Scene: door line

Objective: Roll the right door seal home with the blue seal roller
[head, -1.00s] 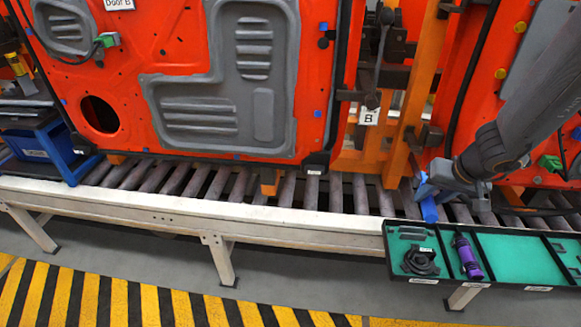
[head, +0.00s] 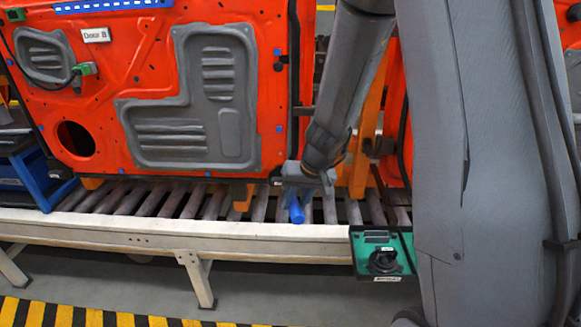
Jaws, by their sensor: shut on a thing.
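The orange-red door marked Door B (head: 265,85) stands upright with a grey inner panel. A dark strip, seemingly the right door seal (head: 294,70), runs down its right edge; whether it is seated or lifted is too small to tell. My gripper (head: 296,191) is shut on the blue seal roller (head: 296,212), which points downward. Gripper and roller are just off the door's lower right corner, in front of the conveyor rollers. Contact with the seal cannot be made out. My arm covers part of the area right of the door.
A pale conveyor rail (head: 130,228) runs below the door. A green tray (head: 404,241) holding a black round part (head: 383,261) hangs at the rail, its right side hidden by my arm. A blue bin (head: 35,175) stands at the left. Orange uprights (head: 366,130) stand behind my arm.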

